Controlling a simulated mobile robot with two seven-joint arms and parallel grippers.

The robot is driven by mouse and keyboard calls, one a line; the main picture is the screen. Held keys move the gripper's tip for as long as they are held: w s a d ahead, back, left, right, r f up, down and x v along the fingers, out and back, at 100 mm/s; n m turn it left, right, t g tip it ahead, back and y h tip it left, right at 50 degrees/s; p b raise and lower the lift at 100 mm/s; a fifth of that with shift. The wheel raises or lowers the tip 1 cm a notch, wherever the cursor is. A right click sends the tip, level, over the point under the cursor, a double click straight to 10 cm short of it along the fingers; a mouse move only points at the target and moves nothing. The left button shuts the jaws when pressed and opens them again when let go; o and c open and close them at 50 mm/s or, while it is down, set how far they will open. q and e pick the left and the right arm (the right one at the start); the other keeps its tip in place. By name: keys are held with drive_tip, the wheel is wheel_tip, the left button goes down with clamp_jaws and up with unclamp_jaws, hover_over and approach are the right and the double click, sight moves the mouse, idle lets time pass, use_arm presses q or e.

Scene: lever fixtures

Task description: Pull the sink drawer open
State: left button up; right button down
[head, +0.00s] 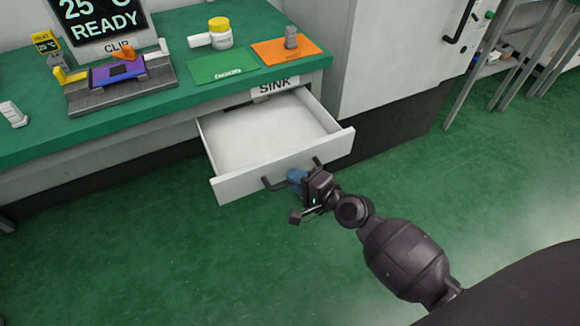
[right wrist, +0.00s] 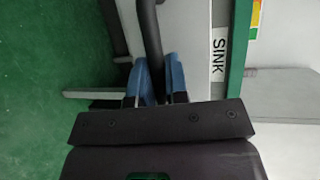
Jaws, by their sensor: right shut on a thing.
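The sink drawer (head: 275,140) is a white drawer that stands well out from under the green bench, and its inside looks empty. A SINK label (head: 275,86) is on the bench edge above it, and it also shows in the right wrist view (right wrist: 218,55). A dark bar handle (head: 272,184) runs along the drawer's front. My right gripper (head: 297,177), with blue fingers, is shut on the handle; in the right wrist view the fingers (right wrist: 158,80) close around the dark bar (right wrist: 150,35). The fingers hide part of the handle. My left gripper is not in view.
The green bench (head: 180,97) holds a green card (head: 222,65), an orange card (head: 283,50), a yellow-capped white container (head: 219,35) and a CLIP fixture (head: 120,80). A white cabinet (head: 395,55) stands right of the drawer. The green floor in front is clear.

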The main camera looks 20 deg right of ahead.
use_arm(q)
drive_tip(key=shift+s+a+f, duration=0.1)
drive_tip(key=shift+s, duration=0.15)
use_arm(e)
drive_tip(key=s, duration=0.5)
drive_tip(key=shift+d, duration=0.15)
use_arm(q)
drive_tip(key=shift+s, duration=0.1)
use_arm(e)
drive_tip(key=c, duration=1.1)
unclamp_jaws()
drive_tip(key=shift+s, duration=0.1)
drive_tip(key=shift+c, duration=0.2)
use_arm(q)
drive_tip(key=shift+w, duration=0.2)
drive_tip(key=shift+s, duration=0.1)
use_arm(e)
drive_tip(key=v, duration=1)
drive_tip(key=shift+s+d, duration=0.15)
drive_tip(key=shift+s, duration=0.2)
